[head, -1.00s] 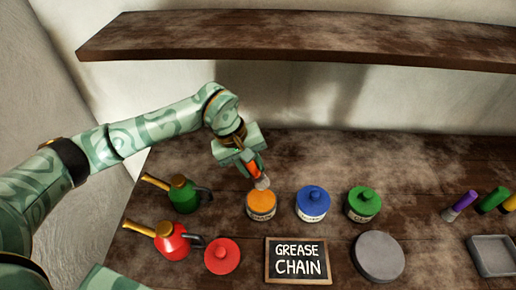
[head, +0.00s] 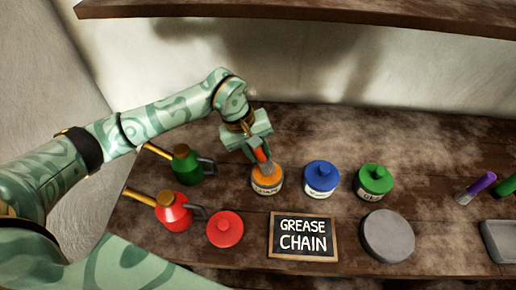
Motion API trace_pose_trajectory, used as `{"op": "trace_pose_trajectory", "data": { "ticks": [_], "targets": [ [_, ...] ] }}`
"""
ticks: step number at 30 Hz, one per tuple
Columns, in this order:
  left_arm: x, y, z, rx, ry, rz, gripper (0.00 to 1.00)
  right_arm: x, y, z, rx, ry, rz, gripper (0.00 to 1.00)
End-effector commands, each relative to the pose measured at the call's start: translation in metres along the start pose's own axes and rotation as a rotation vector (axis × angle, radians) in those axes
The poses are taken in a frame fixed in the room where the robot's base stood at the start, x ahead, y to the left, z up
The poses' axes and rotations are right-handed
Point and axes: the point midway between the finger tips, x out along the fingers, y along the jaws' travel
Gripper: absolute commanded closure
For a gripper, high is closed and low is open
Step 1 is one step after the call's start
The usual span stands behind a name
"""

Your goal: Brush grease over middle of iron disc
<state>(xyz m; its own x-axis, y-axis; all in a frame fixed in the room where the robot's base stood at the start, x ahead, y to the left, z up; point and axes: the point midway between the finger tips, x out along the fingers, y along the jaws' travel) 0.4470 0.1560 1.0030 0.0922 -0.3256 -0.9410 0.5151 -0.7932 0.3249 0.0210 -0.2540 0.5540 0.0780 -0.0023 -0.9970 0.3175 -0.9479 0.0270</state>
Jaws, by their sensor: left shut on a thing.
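My left gripper (head: 257,152) is shut on an orange-handled brush (head: 262,156). The brush points down, its tip at the orange top of a jar (head: 267,180) with a label; I cannot tell whether the bristles are inside it. The grey iron disc (head: 388,235) lies flat on the bench, to the right of the sign, with nothing on its top. My right gripper is not in view.
A blue-lidded jar (head: 321,178) and a green-lidded jar (head: 373,182) stand to the right. A green oil can (head: 187,165), a red oil can (head: 173,211) and a red lid (head: 225,229) are at left. A "GREASE CHAIN" sign (head: 303,237), purple-handled brush (head: 477,186) and grey tray (head: 502,240) also show.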

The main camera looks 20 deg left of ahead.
Motion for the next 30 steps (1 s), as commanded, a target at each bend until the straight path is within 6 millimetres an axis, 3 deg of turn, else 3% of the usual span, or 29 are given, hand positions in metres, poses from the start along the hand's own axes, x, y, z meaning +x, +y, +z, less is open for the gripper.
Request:
{"op": "trace_pose_trajectory", "data": {
  "ticks": [30],
  "targets": [
    [0.007, -0.0023, -0.0009, 0.001, 0.001, 0.0, 0.96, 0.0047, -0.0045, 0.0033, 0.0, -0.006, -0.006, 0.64]
  ]
}}
